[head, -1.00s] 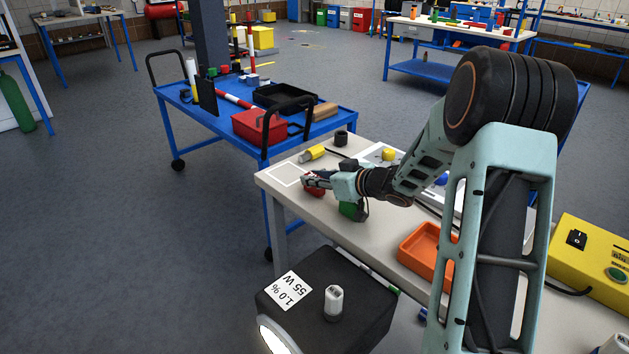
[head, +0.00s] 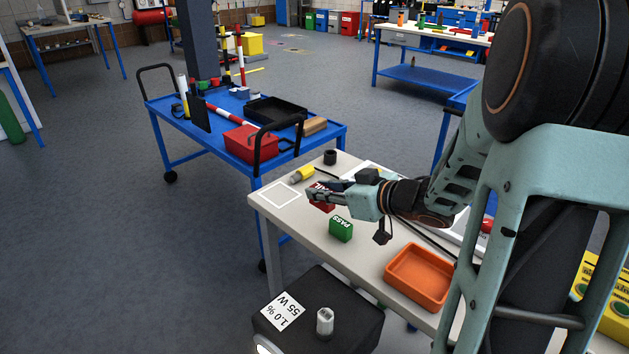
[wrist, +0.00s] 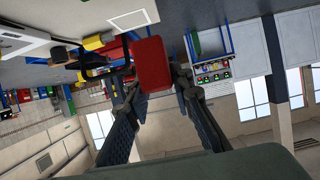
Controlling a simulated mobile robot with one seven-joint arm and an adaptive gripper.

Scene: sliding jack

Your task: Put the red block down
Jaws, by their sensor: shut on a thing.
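The red block (head: 319,201) is between the fingers of my gripper (head: 318,193), over the light worktable (head: 300,231) near its far left corner. Part of its white lettering shows. In the wrist view the red block (wrist: 151,64) sits between the fingertips of my gripper (wrist: 152,80), which is shut on it. A white outlined square (head: 281,195) on the tabletop lies just left of the block and is empty. I cannot tell whether the block touches the table.
A green PASS block (head: 341,229) stands close in front of my gripper. An orange tray (head: 419,277) is to the right. A yellow cylinder (head: 303,174) and a dark cylinder (head: 330,157) lie behind. A blue cart (head: 222,122) stands beyond the table.

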